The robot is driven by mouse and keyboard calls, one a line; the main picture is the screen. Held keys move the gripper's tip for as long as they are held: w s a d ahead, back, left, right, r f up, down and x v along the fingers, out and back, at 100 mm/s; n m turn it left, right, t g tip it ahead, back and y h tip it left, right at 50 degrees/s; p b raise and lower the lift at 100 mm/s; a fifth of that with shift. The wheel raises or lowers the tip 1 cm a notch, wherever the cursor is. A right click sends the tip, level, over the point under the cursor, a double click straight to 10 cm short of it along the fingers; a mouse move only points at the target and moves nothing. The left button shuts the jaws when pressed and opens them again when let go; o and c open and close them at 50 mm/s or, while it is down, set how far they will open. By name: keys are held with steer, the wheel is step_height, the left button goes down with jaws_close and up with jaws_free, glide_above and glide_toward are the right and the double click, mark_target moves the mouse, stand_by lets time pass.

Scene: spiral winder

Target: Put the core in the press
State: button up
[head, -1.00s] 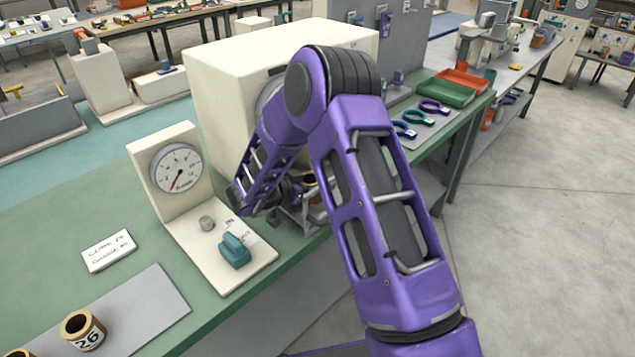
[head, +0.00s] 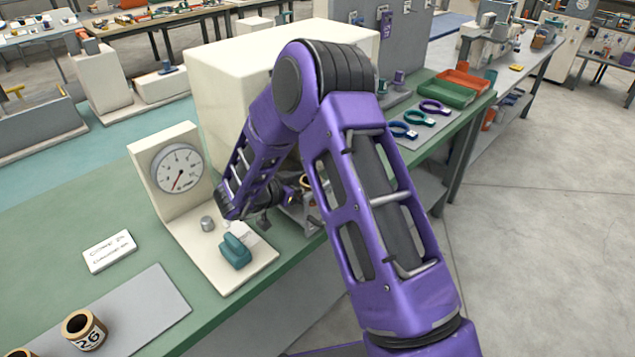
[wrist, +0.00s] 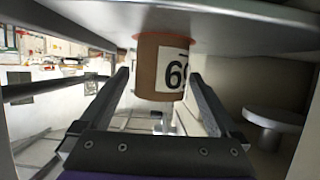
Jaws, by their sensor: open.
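A brown cylindrical core (wrist: 158,82) with a white label, its number starting with 6, shows in the wrist view between and just past my fingertips. It touches or nearly touches a pale plate at the top of that picture. My gripper (wrist: 159,76) is open around it, with gaps on both sides. In the head view my gripper (head: 284,193) is at the front of the cream machine box (head: 232,85), partly hidden by my arm; a small brown core rim (head: 306,182) shows beside it. Which part is the press I cannot tell.
A gauge stand (head: 190,240) with a teal handle (head: 235,250) is left of my gripper. A core labelled 26 (head: 84,330) stands on a grey mat (head: 150,310). Rings and trays (head: 445,92) lie to the right.

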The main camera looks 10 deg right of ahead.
mark_target(303, 185)
steer(key=v, duration=0.4)
steer(key=shift+s+a+r, duration=0.1)
steer(key=shift+s+a, duration=0.05)
steer(key=shift+a, duration=0.05)
steer(key=shift+d, duration=0.1)
